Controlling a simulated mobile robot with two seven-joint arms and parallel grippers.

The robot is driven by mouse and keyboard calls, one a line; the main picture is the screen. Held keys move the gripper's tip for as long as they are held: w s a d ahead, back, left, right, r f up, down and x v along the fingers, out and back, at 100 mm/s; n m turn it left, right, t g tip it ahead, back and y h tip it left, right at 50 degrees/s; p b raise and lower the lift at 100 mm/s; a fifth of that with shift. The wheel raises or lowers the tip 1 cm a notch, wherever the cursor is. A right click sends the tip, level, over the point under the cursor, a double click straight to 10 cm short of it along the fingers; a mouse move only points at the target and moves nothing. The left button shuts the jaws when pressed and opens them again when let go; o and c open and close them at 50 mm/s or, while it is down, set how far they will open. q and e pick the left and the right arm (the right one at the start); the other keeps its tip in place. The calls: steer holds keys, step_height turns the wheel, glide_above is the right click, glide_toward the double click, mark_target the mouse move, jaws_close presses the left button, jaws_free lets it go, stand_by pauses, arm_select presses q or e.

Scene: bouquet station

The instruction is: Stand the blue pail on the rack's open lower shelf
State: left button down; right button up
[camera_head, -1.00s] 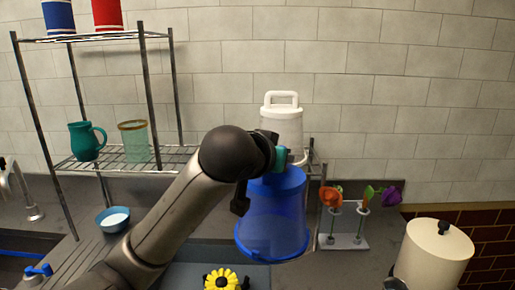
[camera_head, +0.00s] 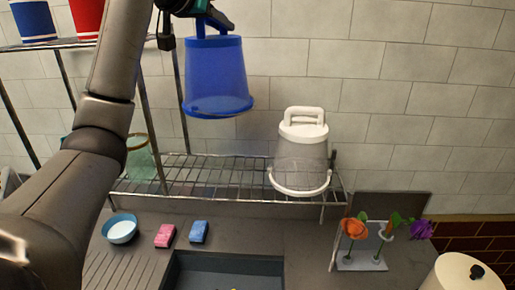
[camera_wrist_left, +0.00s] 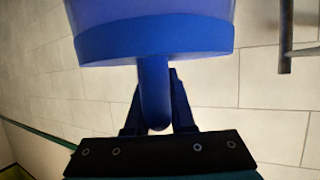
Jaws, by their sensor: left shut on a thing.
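The blue pail (camera_head: 217,80) hangs roughly upright in the air in the head view, between the rack's upper and lower levels in the picture. My left gripper (camera_head: 205,10), at the top edge, is shut on its handle. In the left wrist view the handle (camera_wrist_left: 153,90) sits between the fingers (camera_wrist_left: 155,118), under the blue pail (camera_wrist_left: 150,35). The rack's wire lower shelf (camera_head: 215,180) shows below the pail, apart from it. My right gripper is not in view.
A white pail (camera_head: 302,155) stands at the shelf's right end, and a green glass (camera_head: 140,160) at its left. The shelf between them is bare. Blue and red containers (camera_head: 33,20) stand on the upper shelf. A bowl (camera_head: 120,229), sponges and flower stand (camera_head: 362,262) are below.

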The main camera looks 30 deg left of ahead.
mark_target(196, 107)
arm_select(q)
steer(key=shift+w+a, duration=0.2)
steer(key=shift+w, duration=0.05)
step_height(196, 107, down, 20)
steer(key=b, duration=0.3)
steer(key=shift+s, duration=0.15)
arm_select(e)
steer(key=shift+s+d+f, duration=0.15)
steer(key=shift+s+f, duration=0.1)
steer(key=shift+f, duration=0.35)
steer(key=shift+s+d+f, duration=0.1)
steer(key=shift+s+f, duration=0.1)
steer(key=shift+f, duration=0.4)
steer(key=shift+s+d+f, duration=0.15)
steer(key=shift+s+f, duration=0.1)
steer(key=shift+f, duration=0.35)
arm_select(q)
steer(key=shift+d, duration=0.1)
steer(key=c, duration=0.8)
jaws_free()
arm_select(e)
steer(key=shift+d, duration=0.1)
arm_select(q)
steer(key=shift+o, duration=0.2)
steer(key=b+v, duration=0.2)
steer(key=v, duration=1)
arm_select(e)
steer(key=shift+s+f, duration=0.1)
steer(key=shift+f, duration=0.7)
